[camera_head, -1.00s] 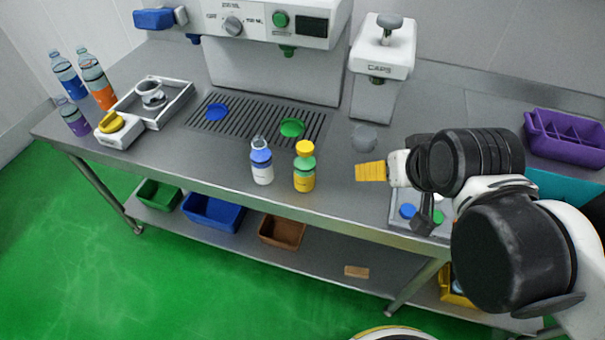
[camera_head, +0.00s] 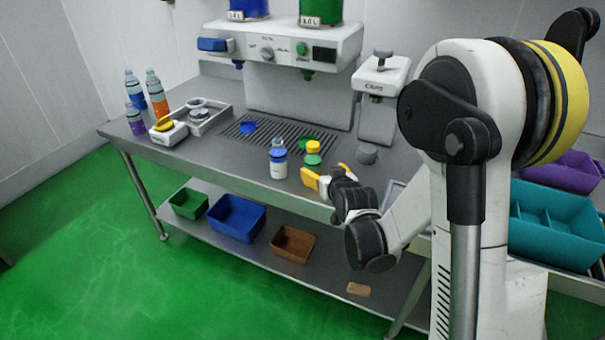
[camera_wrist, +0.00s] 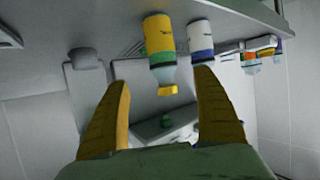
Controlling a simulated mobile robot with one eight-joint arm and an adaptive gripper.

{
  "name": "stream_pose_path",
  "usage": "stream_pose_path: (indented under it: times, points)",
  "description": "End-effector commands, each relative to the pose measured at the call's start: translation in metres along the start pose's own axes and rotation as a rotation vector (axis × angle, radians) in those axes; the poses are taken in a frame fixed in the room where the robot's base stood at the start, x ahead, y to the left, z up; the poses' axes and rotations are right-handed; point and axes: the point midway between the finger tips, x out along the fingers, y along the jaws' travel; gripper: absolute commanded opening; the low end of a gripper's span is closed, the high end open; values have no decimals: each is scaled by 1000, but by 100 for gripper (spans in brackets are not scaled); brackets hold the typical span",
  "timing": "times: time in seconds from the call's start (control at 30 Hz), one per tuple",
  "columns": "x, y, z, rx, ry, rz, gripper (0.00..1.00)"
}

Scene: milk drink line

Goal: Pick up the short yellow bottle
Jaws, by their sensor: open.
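The short yellow bottle (camera_head: 313,150) stands on the table near its front edge, with a yellow cap and a green neck. In the head view my gripper's near finger hides its lower part. In the wrist view the yellow bottle (camera_wrist: 160,38) appears upside down, its cap between the tips of my fingers or just beyond them. My gripper (camera_head: 323,168) is open and empty, with yellow fingers at the bottle's front right. Its fingers spread to both sides in the wrist view (camera_wrist: 160,80). I cannot tell whether they touch the bottle.
A white bottle with a blue neck (camera_head: 278,165) stands close on the left; it also shows in the wrist view (camera_wrist: 201,42). A grey drip grate (camera_head: 260,130) and the dispenser (camera_head: 290,50) lie behind. A caps dispenser (camera_head: 380,95) stands behind right.

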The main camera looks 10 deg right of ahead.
Motion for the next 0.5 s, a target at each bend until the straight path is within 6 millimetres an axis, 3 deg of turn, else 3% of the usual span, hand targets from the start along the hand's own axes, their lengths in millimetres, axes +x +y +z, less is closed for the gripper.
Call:
stream_pose_path:
  times: [0.5]
  points:
    - [67, -3, -2, -1, 2, -1, 78]
